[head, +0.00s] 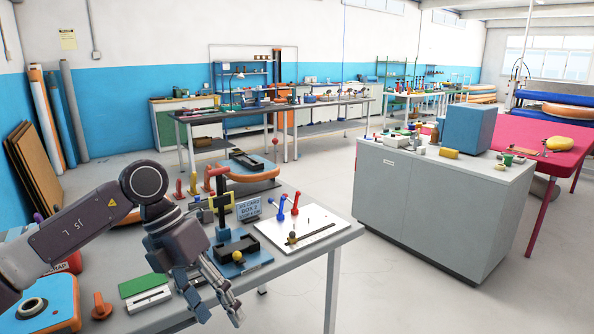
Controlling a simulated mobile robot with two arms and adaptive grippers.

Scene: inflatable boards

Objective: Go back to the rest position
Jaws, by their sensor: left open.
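My left gripper (222,303) hangs at the end of my left arm, above the front part of the near workbench (290,278). Its fingers point down and to the right, are apart, and hold nothing that I can see. A blue fixture with a black tray and a yellow knob (238,257) sits just behind and to the right of the fingers. My arm hides part of the bench on the left. My right gripper does not show in the head view.
A grey cabinet (430,205) stands to the right. Open floor (400,300) lies between them.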

